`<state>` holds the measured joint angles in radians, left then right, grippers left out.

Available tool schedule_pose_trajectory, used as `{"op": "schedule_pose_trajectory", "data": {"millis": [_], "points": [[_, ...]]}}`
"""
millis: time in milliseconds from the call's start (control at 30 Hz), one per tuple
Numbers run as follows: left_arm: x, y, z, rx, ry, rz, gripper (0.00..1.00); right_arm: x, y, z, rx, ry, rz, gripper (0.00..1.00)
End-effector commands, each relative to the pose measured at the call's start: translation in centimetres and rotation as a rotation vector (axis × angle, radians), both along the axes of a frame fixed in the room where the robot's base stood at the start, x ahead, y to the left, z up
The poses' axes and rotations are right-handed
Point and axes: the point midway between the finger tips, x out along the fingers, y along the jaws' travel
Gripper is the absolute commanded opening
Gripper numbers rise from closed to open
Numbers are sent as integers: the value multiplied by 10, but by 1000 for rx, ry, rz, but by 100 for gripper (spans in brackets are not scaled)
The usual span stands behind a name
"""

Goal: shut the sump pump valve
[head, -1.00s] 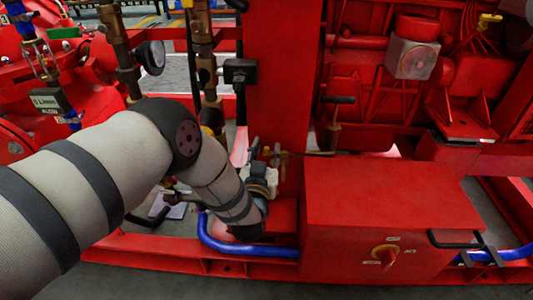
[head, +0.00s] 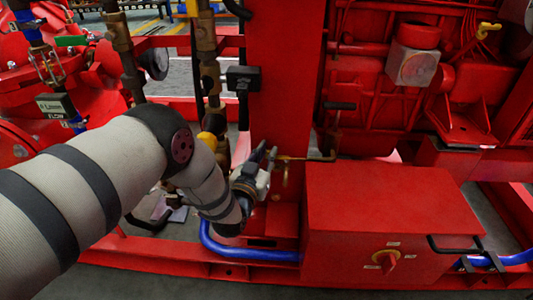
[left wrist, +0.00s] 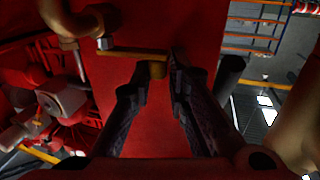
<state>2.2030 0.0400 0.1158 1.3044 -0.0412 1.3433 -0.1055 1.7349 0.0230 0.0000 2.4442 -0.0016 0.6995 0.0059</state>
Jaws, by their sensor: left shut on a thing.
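In the left wrist view, a small brass piece, which I take to be the sump pump valve's handle (left wrist: 157,70), sits between my left gripper's fingertips. A thin brass bar runs left from it to a nut and a copper elbow, in front of a red plate. My left gripper (left wrist: 158,72) is shut on the brass piece. In the head view my left gripper (head: 268,158) points up and right at the brass line in front of the red post; its fingers partly hide the valve. My right gripper is out of view.
A red box with a rotary switch (head: 388,260) stands right of my left forearm. A blue hose (head: 240,252) curves beneath my left wrist. The red post (head: 281,90) rises behind the gripper. Brass vertical pipes (head: 208,75) stand to its left.

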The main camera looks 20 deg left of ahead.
Motion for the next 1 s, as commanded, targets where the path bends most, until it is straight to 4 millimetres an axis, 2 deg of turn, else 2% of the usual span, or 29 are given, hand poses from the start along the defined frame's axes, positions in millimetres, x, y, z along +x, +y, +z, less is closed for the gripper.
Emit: {"op": "schedule_pose_trajectory", "data": {"millis": [33, 100, 367, 467, 567, 800, 900, 1000], "points": [[0, -4, 0, -3, 0, -7, 17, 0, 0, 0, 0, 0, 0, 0], [0, -4, 0, -3, 0, -6, 33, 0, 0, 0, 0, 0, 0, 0], [0, -2, 0, -2, 0, -3, 33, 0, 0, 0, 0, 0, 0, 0], [-6, -2, -1, -1, 1, -3, 33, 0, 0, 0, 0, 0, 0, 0], [-26, -2, -2, -1, 5, -3, 33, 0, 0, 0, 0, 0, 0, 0], [-91, -3, -1, -2, 5, -5, 33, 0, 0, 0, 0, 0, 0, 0], [-108, -3, -1, -2, 3, -5, 33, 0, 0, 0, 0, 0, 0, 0], [-118, -3, -1, -2, 2, -5, 33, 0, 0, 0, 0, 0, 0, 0]]}}
